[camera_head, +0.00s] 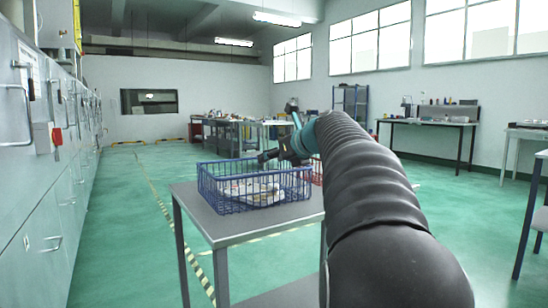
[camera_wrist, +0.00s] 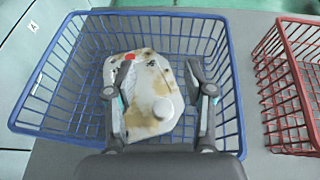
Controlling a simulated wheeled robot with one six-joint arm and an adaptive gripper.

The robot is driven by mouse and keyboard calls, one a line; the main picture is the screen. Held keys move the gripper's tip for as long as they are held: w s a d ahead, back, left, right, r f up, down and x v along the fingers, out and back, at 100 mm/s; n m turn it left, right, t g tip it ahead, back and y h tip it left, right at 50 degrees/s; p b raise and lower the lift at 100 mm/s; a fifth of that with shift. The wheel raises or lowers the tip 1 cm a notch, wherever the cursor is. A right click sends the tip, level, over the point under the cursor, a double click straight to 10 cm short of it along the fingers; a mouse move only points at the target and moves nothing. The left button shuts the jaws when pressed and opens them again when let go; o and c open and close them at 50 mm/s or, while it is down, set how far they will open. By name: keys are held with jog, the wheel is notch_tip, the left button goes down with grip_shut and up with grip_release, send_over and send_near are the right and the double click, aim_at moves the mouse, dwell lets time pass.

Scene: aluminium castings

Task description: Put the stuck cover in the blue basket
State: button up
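The cover (camera_wrist: 148,92) is a pale, flat casting with brown stains and a small red mark. It lies inside the blue basket (camera_wrist: 228,95), on its floor as far as I can see. In the head view the cover (camera_head: 252,191) shows through the wires of the blue basket (camera_head: 205,185). My gripper (camera_wrist: 160,105) is open, its two fingers wide apart above the basket, with the cover seen between and beyond them. In the head view my gripper (camera_head: 267,157) is over the basket's back rim, apart from the cover.
A red basket (camera_wrist: 285,85) stands to the right of the blue one on the same grey table (camera_head: 235,226). Grey cabinets (camera_head: 40,180) line the left side. Other workbenches (camera_head: 435,123) stand farther back; the green floor between is mostly clear.

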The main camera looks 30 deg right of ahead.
jog(key=shift+r, duration=0.3)
jog(key=p+v, duration=0.1)
jog(key=v, duration=1.1)
jog(key=shift+r, duration=0.3)
